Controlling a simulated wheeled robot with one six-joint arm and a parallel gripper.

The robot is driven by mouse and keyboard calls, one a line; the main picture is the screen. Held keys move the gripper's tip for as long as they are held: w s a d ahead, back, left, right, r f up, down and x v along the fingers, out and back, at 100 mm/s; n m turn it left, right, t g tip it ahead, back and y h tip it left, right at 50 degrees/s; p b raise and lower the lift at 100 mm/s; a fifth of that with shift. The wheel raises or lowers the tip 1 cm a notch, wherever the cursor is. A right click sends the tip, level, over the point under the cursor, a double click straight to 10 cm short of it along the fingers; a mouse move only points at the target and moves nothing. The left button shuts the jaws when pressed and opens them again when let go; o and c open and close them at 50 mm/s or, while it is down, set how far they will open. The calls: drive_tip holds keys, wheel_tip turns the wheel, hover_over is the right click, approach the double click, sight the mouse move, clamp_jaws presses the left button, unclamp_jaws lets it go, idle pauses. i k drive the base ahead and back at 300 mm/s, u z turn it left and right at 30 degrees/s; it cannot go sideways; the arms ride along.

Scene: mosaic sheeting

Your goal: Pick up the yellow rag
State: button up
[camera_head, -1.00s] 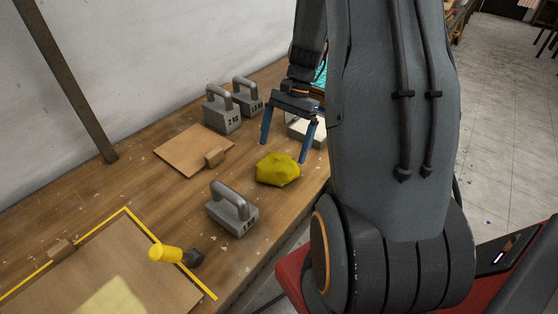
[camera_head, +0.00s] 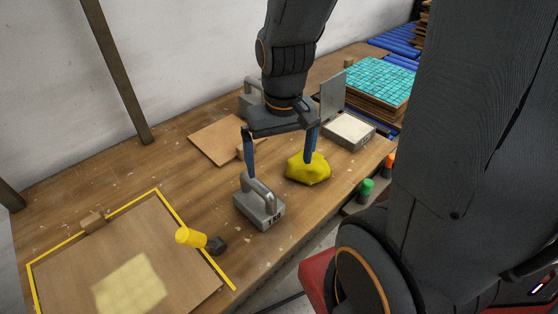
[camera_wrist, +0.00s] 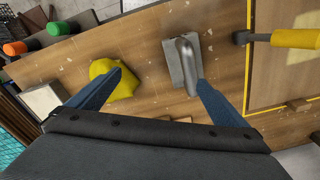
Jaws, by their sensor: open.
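The yellow rag (camera_head: 308,170) lies crumpled on the wooden workbench (camera_head: 115,177), near its front edge. In the wrist view the rag (camera_wrist: 124,84) is at the left, partly behind the left finger. My gripper (camera_head: 280,160) is open and empty above the bench. In the head view its right finger overlaps the rag's top and its left finger is above the grey weight. I cannot tell whether the finger touches the rag. In the wrist view my gripper (camera_wrist: 160,85) has the rag near one fingertip and the weight near the other.
A grey handled weight (camera_head: 259,208) stands left of the rag. Another weight (camera_head: 249,105) stands behind my gripper. A yellow-handled mallet (camera_head: 200,240) lies by the yellow-edged board (camera_head: 70,265). An open box (camera_head: 347,133) and stacked teal mosaic sheets (camera_head: 367,84) are at right.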

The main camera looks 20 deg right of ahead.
sight(319, 170)
drive_tip(key=k, duration=0.5)
drive_tip(key=z, duration=1.6)
drive_tip(key=i, duration=0.65)
drive_tip(key=u, duration=2.2)
